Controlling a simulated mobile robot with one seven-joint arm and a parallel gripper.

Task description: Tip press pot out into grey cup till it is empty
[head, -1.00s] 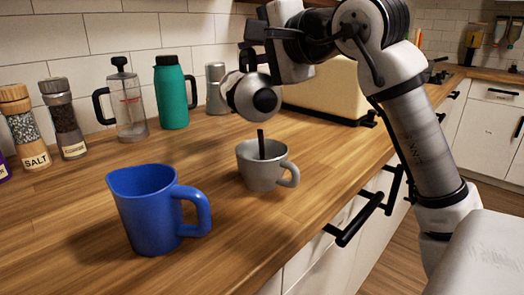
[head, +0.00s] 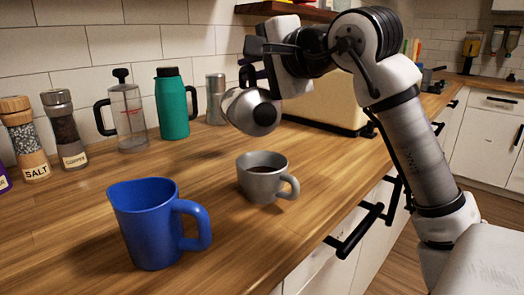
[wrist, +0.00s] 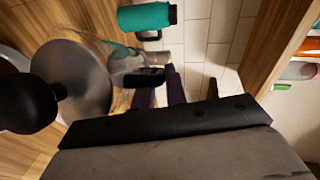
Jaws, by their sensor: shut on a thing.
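The press pot (head: 236,107) is silver with a round lid and a black knob. My gripper (head: 258,76) is shut on its black handle and holds it tilted in the air above the grey cup. The wrist view shows the pot's lid (wrist: 88,85) and my gripper (wrist: 160,88) at the handle. The grey cup (head: 262,187) stands upright on the counter, its handle to the right, with dark brown liquid inside. No stream shows between pot and cup. The inside of the pot is hidden.
A blue mug (head: 148,228) stands at the front left on the wooden counter (head: 75,225). A glass press (head: 128,120), a teal flask (head: 172,108) and shakers (head: 65,130) line the wall. A cream toaster (head: 325,100) stands behind my arm.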

